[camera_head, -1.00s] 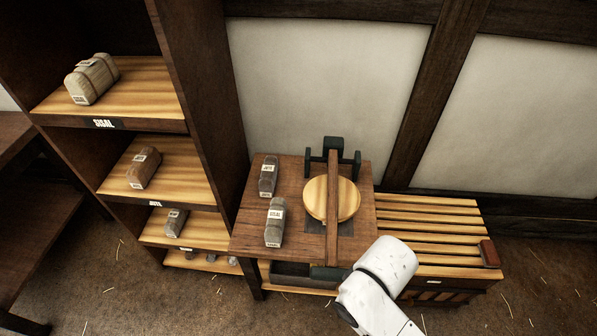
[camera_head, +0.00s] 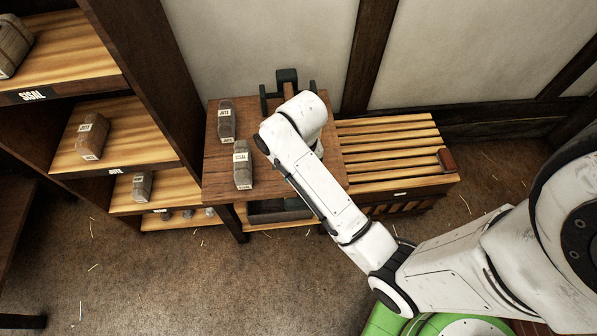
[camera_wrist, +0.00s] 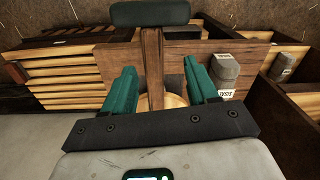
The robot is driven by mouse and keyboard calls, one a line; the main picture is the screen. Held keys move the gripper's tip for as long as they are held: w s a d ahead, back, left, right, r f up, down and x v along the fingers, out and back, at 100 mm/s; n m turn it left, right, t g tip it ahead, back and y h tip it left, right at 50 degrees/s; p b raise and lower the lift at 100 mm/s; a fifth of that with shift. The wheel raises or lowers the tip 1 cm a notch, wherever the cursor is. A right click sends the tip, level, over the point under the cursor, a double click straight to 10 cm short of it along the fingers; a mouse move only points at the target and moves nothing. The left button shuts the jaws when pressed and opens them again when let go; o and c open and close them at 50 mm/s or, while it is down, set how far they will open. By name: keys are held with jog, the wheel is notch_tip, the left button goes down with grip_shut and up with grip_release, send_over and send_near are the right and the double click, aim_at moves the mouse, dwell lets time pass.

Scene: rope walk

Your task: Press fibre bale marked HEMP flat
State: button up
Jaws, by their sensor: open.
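I can read HEMP on no bale.
A shelf (camera_head: 110,165) at left holds more bales, under SISAL and other signs. A slatted bench (camera_head: 390,150) with a red-brown block (camera_head: 446,160) adjoins the table (camera_head: 215,185) at right. A dark bin (camera_head: 280,210) sits under the table. The floor in front is clear.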

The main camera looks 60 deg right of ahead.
jog(key=shift+o, duration=0.2)
jog(key=d, duration=0.1)
jog(key=w+d+m, duration=0.1)
jog(key=d+r, duration=0.1)
jog(key=shift+w+d+m, duration=0.15)
jog(key=shift+w+m, duration=0.15)
jog(key=shift+w+d+f, duration=0.1)
jog(key=shift+d, duration=0.1)
notch_tip(320, 180, down, 11)
jog(key=shift+r, duration=0.2)
grip_shut()
